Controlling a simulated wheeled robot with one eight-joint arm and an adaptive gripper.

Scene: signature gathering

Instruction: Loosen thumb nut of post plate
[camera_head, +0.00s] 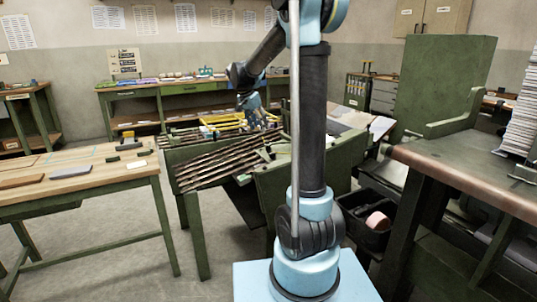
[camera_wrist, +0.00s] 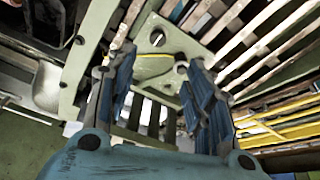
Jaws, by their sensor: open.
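My gripper (camera_wrist: 156,64) is open, with its two blue fingers spread apart. In the wrist view a pale green plate (camera_wrist: 172,84) with a round hole and slots lies beyond and between the fingers; it may be the post plate. A yellow strip crosses the plate near the fingertips. I see nothing held. In the head view my gripper is small, above the green bench with the slatted rack (camera_head: 218,166); the plate cannot be told apart there.
Long wooden slats and yellow bars fill the right of the wrist view, close to the right finger. A black bin (camera_head: 366,216) sits low beside my arm.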

